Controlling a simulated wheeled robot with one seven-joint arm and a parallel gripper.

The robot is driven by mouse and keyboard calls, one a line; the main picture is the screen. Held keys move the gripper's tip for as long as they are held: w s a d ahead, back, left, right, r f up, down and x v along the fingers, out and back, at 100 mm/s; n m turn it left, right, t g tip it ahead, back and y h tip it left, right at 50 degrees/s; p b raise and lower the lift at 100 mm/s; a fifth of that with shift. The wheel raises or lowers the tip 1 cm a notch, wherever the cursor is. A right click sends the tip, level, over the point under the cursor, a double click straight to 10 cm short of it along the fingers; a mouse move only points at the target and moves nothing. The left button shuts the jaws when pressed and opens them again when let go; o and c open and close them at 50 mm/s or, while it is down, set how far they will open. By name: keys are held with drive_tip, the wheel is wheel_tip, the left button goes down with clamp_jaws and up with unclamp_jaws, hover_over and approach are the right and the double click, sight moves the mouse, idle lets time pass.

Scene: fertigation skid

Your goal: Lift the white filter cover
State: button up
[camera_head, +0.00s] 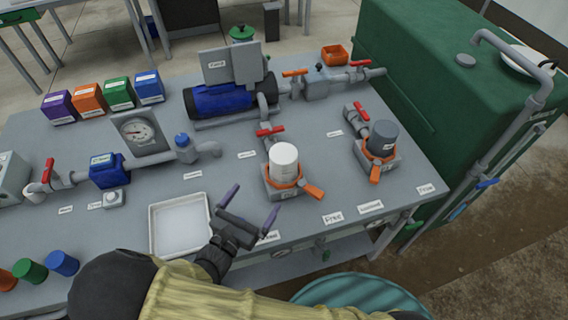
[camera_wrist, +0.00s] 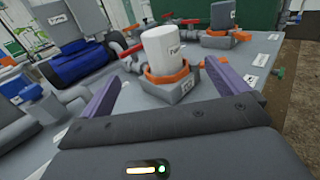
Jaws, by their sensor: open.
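The white filter cover (camera_head: 284,160) is an upright cylinder seated in an orange ring on a grey square base. An orange handle (camera_head: 314,191) sticks out from the ring to the lower right.
A dark grey filter cover (camera_head: 382,139) stands in a similar orange ring to the right. A red-handled valve (camera_head: 270,131) sits just behind the white cover. A white tray (camera_head: 180,226) lies left of my gripper. A blue pump (camera_head: 229,98) is farther back. The bench's front edge is close.

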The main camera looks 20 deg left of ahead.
sight(276, 168)
drive_tip(key=p+x, duration=0.2)
drive_tip(key=x, duration=0.9)
drive_tip(key=shift+w+d, duration=0.15)
drive_tip(key=shift+w, duration=0.45)
drive_tip(key=shift+d, duration=0.1)
drive_tip(key=x, duration=0.1)
drive_tip(key=p+x, duration=0.1)
drive_tip(key=x, duration=0.3)
drive_tip(key=shift+w+d+f, duration=0.1)
drive_tip(key=shift+f, duration=0.2)
drive_tip(key=c, duration=1.1)
drive_tip(key=shift+c, duration=0.2)
